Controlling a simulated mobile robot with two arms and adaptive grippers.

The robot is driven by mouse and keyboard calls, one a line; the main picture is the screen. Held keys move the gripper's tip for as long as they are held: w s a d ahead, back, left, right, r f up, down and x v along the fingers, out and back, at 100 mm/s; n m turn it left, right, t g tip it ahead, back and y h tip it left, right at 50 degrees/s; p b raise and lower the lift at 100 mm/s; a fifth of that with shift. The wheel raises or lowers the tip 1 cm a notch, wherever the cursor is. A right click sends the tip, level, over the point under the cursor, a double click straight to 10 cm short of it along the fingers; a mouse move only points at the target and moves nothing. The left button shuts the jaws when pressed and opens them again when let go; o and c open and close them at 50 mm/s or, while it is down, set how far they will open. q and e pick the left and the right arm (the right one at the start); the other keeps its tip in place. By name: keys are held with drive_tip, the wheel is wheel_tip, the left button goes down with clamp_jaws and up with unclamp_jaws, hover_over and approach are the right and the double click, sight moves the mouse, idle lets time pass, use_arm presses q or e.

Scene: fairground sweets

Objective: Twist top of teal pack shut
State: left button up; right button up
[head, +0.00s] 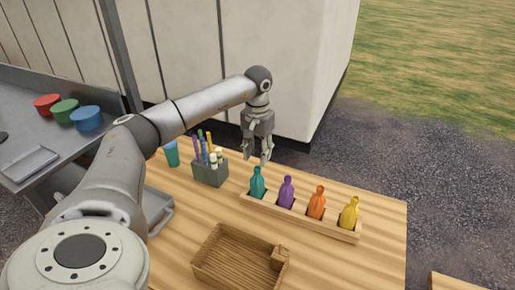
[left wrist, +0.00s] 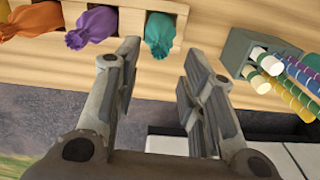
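The teal pack (head: 258,184) stands upright at the left end of a wooden rack (head: 300,219), its narrow twisted-looking top pointing up. It also shows in the left wrist view (left wrist: 159,34), at the top, just ahead of the gap between my fingers. My left gripper (head: 262,160) hangs above and behind the teal pack in the head view, apart from it. In the left wrist view its fingers (left wrist: 160,85) are spread, with nothing between them. My right gripper is not in view.
Purple (head: 286,191), orange (head: 316,202) and yellow (head: 349,212) packs stand in the same rack. A grey holder (head: 210,173) with coloured sticks and a teal cup (head: 171,153) are to the left. A wooden tray (head: 222,280) lies in front. The table's right side is clear.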

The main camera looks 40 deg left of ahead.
sight(258, 168)
use_arm(q)
drive_tip(key=n, duration=0.1)
drive_tip(key=n+p, duration=0.1)
drive_tip(key=n, duration=0.1)
drive_tip(key=shift+r, duration=0.35)
drive_tip(key=n, duration=0.2)
drive_tip(key=n+p, duration=0.1)
drive_tip(key=n, duration=0.1)
drive_tip(key=shift+r, duration=0.35)
drive_tip(key=n, duration=0.2)
drive_tip(key=n+p, duration=0.1)
drive_tip(key=n, duration=0.3)
drive_tip(key=shift+r, duration=0.4)
drive_tip(key=n, duration=0.2)
drive_tip(key=n+p, duration=0.1)
drive_tip(key=n, duration=0.1)
drive_tip(key=shift+r, duration=0.3)
drive_tip(key=n, duration=0.1)
drive_tip(key=n+p, duration=0.1)
drive_tip(key=n, duration=0.2)
drive_tip(key=shift+r, duration=0.25)
drive_tip(key=shift+f+n+b, duration=1.2)
drive_tip(key=shift+f+n, duration=0.5)
drive_tip(key=shift+f, duration=0.45)
drive_tip(key=shift+f+n+b, duration=1.15)
drive_tip(key=shift+f+n, duration=0.55)
drive_tip(key=shift+f, duration=0.4)
